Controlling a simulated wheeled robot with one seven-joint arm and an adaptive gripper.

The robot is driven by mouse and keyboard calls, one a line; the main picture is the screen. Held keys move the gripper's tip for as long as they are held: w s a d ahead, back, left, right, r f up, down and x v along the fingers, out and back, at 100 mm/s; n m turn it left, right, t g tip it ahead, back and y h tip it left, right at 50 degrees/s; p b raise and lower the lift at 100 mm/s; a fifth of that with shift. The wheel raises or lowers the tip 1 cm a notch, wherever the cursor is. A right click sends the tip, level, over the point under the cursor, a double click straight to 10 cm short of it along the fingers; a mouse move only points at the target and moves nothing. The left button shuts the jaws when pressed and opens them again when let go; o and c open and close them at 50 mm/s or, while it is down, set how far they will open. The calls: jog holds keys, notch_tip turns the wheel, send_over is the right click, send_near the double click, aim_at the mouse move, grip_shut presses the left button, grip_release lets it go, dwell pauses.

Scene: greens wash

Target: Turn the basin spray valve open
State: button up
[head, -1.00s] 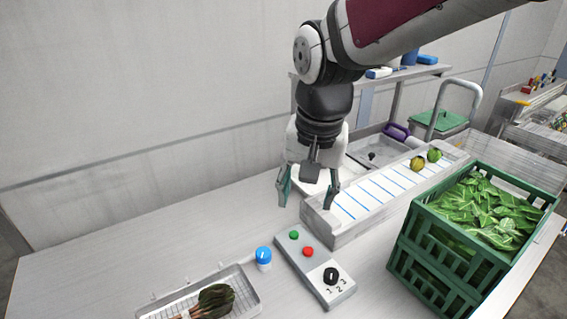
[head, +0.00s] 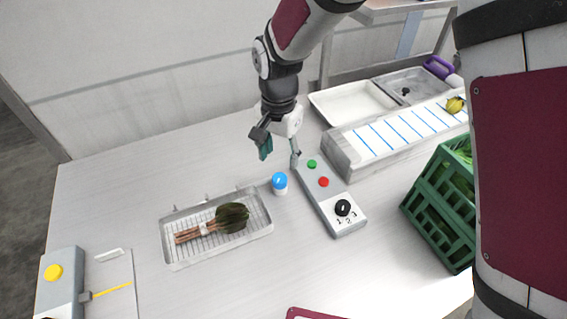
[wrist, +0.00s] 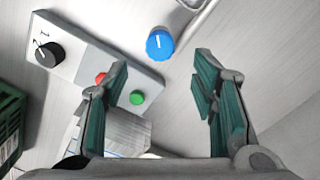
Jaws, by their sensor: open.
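A blue round knob (head: 279,180) with a white mark on top stands on a white base on the table, left of the grey control box; it looks like the spray valve, though no label is readable. It also shows in the wrist view (wrist: 160,43), ahead of and roughly between my fingertips. My gripper (head: 281,155) is open and empty, just behind and above the knob, its fingers pointing down. The fingers (wrist: 162,68) are apart in the wrist view and do not touch the knob.
The grey control box (head: 333,208) carries green and red buttons and a black numbered dial (head: 342,208). A wire-lined tray (head: 180,252) holds a leafy bunch. A green crate (head: 440,212), a blue-striped ramp (head: 345,165) and sinks stand right. A yellow-button box (head: 60,290) is front left.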

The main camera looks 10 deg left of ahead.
aim_at(280, 178)
notch_tip(280, 178, down, 8)
jog(key=shift+f+p, duration=0.1)
jog(key=shift+p, duration=0.2)
jog(key=c, duration=1.2)
